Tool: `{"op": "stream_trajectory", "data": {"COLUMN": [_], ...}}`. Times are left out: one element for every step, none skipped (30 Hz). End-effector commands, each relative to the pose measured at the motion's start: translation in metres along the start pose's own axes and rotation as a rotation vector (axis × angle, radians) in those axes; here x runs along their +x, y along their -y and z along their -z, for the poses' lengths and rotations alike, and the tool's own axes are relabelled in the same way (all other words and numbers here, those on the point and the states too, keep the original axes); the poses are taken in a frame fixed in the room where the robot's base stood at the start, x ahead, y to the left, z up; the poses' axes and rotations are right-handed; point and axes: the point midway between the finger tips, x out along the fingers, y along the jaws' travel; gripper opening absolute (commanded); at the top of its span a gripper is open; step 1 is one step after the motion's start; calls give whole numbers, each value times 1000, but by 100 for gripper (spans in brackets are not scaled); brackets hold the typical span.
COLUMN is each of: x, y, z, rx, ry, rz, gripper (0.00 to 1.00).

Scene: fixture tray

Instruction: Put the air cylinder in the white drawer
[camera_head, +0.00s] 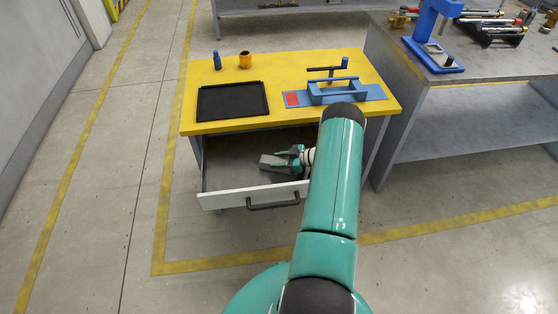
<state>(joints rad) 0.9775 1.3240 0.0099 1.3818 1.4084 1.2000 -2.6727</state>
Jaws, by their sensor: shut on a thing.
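The white drawer (225,199) under the yellow table is pulled open, with its dark handle facing me. My gripper (283,160) is inside the drawer opening, over its right half, pointing left. It is shut on a small grey piece that I take to be the air cylinder (267,160). My fingers cover part of the piece. I cannot tell whether it touches the drawer floor. The left part of the drawer's grey floor is bare. My arm hides the drawer's right end.
The yellow tabletop (210,73) overhangs the drawer's back. On it are a black tray (232,117), a blue bottle (217,61), an orange mug (245,60) and a blue fixture (335,92). A grey workbench (400,78) with tools stands at right. The floor at left is clear.

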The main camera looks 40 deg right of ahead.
Motion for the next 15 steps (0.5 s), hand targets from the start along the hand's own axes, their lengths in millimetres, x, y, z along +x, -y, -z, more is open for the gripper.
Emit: {"op": "stream_trajectory", "data": {"x": [0,0,0,0,0,0,0,0,1,1,1,1,1,1,1], "y": [-1,-1,-1,-1,-1,-1,-1,-1,-1,-1,0,0,0,0,0], "z": [2,2,2,2,2,2,1,1,0,-1,-2,-2,-2,-2,-2], "rx": [-3,-3,-3,-3,-3,-3,-2,-2,-2,-2,-1,-1,-1,-1,-1], "ry": [-3,-3,-3,-3,-3,-3,-3,-3,-3,-3,-1,0,0,0,0], "rz": [-1,-1,-1,-1,-1,-1,-1,-1,-1,-1,0,0,0,0,0], "gripper": [0,0,0,0,0,0,0,0,0,0,49,57,63,65,65]}}
